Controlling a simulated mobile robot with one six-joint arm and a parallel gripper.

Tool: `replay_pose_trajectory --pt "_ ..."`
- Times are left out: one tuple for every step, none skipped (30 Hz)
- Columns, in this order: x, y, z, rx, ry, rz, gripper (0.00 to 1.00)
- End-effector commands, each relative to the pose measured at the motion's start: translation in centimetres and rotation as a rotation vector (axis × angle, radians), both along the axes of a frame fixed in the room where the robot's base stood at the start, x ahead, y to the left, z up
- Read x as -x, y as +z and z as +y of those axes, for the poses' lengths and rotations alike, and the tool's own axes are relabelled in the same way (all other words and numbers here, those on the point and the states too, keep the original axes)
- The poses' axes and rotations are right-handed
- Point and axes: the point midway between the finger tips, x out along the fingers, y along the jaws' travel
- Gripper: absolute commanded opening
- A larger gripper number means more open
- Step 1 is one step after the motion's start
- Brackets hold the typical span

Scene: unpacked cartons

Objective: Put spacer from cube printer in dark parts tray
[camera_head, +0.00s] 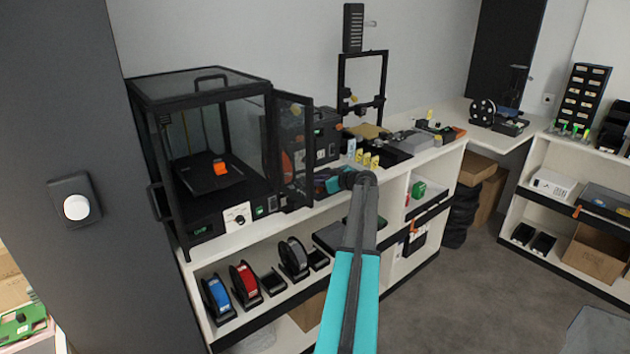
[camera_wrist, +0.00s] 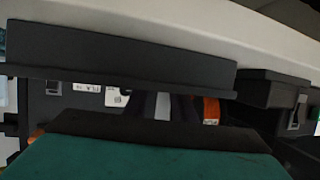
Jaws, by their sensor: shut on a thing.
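The cube printer (camera_head: 205,82) is a black-framed box with clear panels at the left of the counter. An orange piece (camera_head: 221,168), which looks like the spacer, sits on its dark bed. The printer door (camera_head: 291,140) stands open at the right front. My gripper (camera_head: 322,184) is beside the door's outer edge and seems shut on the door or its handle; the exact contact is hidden. In the wrist view, a long dark bar (camera_wrist: 120,55) crosses close in front of my gripper. I cannot make out which dark tray (camera_head: 390,154) on the counter is the parts tray.
Small yellow parts (camera_head: 366,158) stand on the counter to the right of my gripper. A second, open-frame printer (camera_head: 362,85) stands behind. Filament spools (camera_head: 245,280) sit on the shelf below. The grey floor (camera_head: 440,290) at the right is clear.

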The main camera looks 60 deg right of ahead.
Motion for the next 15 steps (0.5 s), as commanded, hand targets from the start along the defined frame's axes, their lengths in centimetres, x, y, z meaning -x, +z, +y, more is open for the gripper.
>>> replay_pose_trajectory --pt "-0.02 0.02 0.01 0.000 0.000 0.000 0.00" --pt "-0.03 0.02 0.01 0.000 0.000 0.000 0.00" --pt "-0.03 0.03 0.02 0.000 0.000 0.000 0.00" --pt "-0.04 0.02 0.01 0.000 0.000 0.000 0.00" --pt "-0.04 -0.01 0.02 0.000 0.000 0.000 0.00" --pt "-0.04 -0.10 0.02 0.000 0.000 0.000 0.00" --pt "-0.05 -0.16 0.03 0.000 0.000 0.000 0.00" --pt "-0.06 -0.19 0.03 0.000 0.000 0.000 0.00" --pt "-0.06 -0.23 0.03 0.001 0.000 0.000 0.00" --pt "-0.07 -0.27 0.04 0.001 0.000 0.000 0.00" --pt "-0.07 -0.30 0.04 0.001 0.001 0.000 0.00" --pt "-0.07 -0.23 0.04 0.001 0.001 0.000 0.27" --pt "-0.07 -0.19 0.05 0.001 0.001 0.000 0.31" --pt "-0.09 -0.19 0.05 0.001 0.001 0.000 0.31" --pt "-0.09 -0.19 0.06 0.001 0.001 0.000 0.31"
